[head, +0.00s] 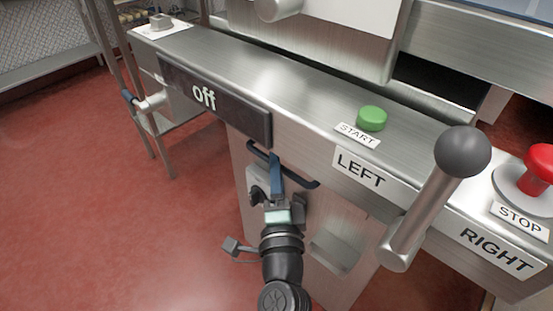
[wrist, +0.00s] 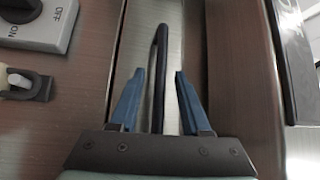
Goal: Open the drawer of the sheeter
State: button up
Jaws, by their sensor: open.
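The sheeter's drawer handle (head: 300,178) is a dark bar below the control ledge in the head view, partly hidden by my gripper (head: 274,160). In the wrist view the handle (wrist: 160,60) runs lengthwise between the two blue fingers of my gripper (wrist: 158,74). The fingers are open, one on each side of the bar.
The ledge above carries an "off" display (head: 205,97), a green start button (head: 371,118), a lever with a grey knob (head: 462,152) and a red stop button (head: 541,165). An ON/OFF switch (wrist: 50,22) sits beside the drawer. Red floor (head: 110,220) is clear at left.

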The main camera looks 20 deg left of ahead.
jog(key=shift+w+a, duration=0.25)
jog(key=shift+w, duration=0.25)
grip_shut()
dwell(1.2)
